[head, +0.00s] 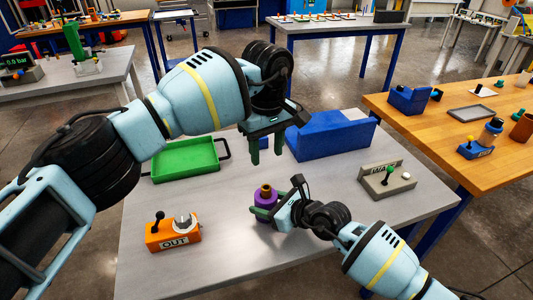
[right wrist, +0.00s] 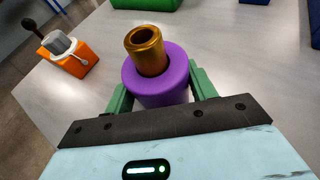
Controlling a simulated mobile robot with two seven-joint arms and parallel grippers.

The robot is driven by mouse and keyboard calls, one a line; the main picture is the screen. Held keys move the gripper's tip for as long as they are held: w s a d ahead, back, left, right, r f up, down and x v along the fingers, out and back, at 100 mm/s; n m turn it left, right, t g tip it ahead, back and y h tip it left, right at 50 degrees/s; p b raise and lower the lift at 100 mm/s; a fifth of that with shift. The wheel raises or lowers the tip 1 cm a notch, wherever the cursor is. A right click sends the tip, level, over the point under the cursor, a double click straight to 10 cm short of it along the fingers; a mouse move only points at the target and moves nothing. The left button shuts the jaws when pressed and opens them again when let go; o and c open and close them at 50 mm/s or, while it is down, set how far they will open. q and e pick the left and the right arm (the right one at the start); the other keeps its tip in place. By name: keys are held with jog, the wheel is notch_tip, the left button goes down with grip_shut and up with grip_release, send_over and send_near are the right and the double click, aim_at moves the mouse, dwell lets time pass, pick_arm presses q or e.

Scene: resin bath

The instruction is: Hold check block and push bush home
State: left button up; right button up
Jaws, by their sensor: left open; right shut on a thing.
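The check block is a purple cylinder (head: 265,201) standing on the grey table. It also shows in the right wrist view (right wrist: 158,90). The bush, a brass tube (right wrist: 146,50), stands upright in its top with much of its length sticking out; it shows in the head view (head: 266,190) too. My right gripper (head: 262,208) is shut around the purple block, a green finger on each side. My left gripper (head: 265,153) is open and empty, fingers pointing down, above and behind the block.
A green tray (head: 187,160) lies behind left. A blue box-like holder (head: 332,138) stands behind right. An orange box marked OUT (head: 174,236) with a lever is at front left. A grey lever box (head: 386,181) is at right. Table around the block is mostly clear.

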jog(key=shift+s+d+f, duration=0.1)
jog(key=shift+f, duration=0.3)
jog(key=o, duration=0.6)
jog(key=shift+o, duration=1.4)
jog(key=shift+r, duration=0.2)
jog(key=v, duration=1.2)
jog(key=shift+r, duration=0.1)
